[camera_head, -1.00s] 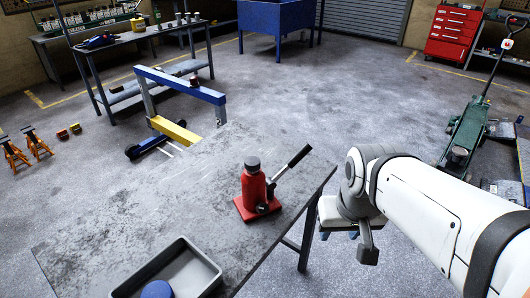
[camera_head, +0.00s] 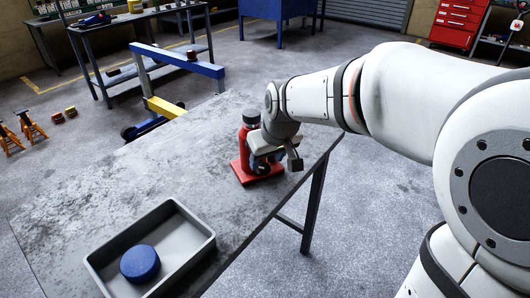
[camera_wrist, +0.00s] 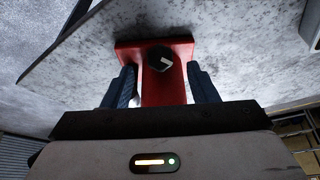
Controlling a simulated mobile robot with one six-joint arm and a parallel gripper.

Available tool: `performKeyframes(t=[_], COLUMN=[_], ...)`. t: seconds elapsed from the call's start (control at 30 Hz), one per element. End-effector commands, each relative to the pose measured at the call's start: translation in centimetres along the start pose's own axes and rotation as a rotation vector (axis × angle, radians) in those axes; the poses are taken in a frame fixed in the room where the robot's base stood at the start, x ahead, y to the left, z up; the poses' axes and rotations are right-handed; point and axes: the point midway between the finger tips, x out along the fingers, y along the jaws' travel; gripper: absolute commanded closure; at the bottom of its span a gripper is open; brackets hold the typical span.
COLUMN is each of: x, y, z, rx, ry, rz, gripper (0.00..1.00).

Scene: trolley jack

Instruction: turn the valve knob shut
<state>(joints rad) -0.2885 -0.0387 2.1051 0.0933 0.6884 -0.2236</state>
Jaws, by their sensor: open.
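The red jack (camera_head: 243,165) stands upright on the table, with a dark cap on top. In the wrist view its red base (camera_wrist: 181,47) and a dark round knob with a pale mark (camera_wrist: 159,58), apparently the valve knob, show ahead of my gripper. My gripper (camera_wrist: 162,70) is open, its blue fingers on either side of the red part and knob. I see no contact on the knob. In the head view my gripper (camera_head: 264,158) is at the jack's near right side and hides its lower body, knob and lever.
A grey tray (camera_head: 200,246) with a blue round object (camera_head: 140,263) sits at the front of the table (camera_head: 100,190). The table's right edge is close to the jack. The table left of the jack is clear.

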Motion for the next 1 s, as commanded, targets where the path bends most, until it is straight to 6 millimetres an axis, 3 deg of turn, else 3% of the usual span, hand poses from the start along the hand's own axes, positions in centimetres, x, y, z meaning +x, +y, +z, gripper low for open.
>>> performKeyframes(t=[0.2,0.57,1.0], x=[3.0,3.5,3.5], y=[0.0,0.1,0.1], z=[0.1,0.1,0.1], rx=[0.001,0.002,0.004], ry=[-0.002,0.000,0.000], rz=[0.000,0.001,0.001], gripper=[0.47,0.47,0.82])
